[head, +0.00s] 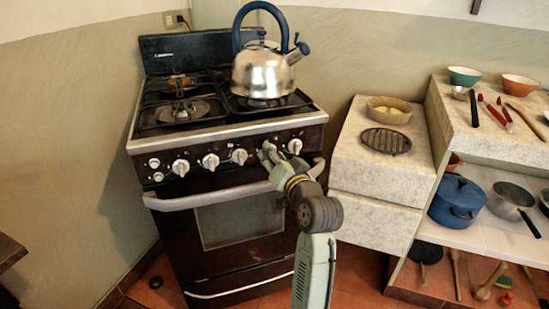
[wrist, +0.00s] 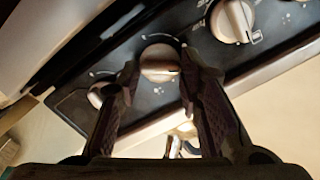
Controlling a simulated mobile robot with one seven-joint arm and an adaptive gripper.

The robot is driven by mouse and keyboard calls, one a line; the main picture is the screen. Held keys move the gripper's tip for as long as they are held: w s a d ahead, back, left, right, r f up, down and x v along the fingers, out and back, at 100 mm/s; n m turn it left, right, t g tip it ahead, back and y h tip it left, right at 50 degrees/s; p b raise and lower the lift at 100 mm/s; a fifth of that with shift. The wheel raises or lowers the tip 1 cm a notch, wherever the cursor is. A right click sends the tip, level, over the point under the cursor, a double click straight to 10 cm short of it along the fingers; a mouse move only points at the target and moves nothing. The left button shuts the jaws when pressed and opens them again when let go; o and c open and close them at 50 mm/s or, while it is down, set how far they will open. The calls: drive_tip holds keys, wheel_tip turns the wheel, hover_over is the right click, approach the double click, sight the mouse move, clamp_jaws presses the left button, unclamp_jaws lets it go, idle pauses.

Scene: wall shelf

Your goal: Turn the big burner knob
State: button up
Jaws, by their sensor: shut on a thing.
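A row of white round burner knobs runs along the stove's black front panel in the head view, with one knob (head: 239,156) just left of my gripper and another (head: 295,146) just right of it. My gripper (head: 267,152) is at the panel between these two, hiding what it holds there. In the wrist view, a white knob (wrist: 160,62) sits between my two fingers (wrist: 158,80), and they are shut on it. A larger-looking knob (wrist: 232,20) shows at upper right, and part of another (wrist: 100,95) shows behind the left finger.
A metal kettle (head: 263,72) with a blue handle stands on the right side of the cooktop. The oven door handle (head: 215,197) runs just below the knobs, close under my gripper. A stone counter (head: 375,178) with a bowl and trivet stands to the right.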

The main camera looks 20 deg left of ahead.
drive_tip(key=n+b, duration=0.1)
drive_tip(key=n, duration=0.3)
drive_tip(key=shift+n, duration=0.3)
idle(0.3)
drive_tip(key=o, duration=1.2)
drive_tip(key=shift+c, duration=0.2)
drive_tip(key=shift+s, duration=0.1)
drive_tip(key=f+v, duration=0.1)
drive_tip(key=v, duration=1)
drive_tip(key=shift+s+d+r, duration=0.15)
drive_tip(key=shift+s+r, duration=0.3)
drive_tip(key=shift+r, duration=0.1)
drive_tip(key=shift+c, duration=0.5)
clamp_jaws()
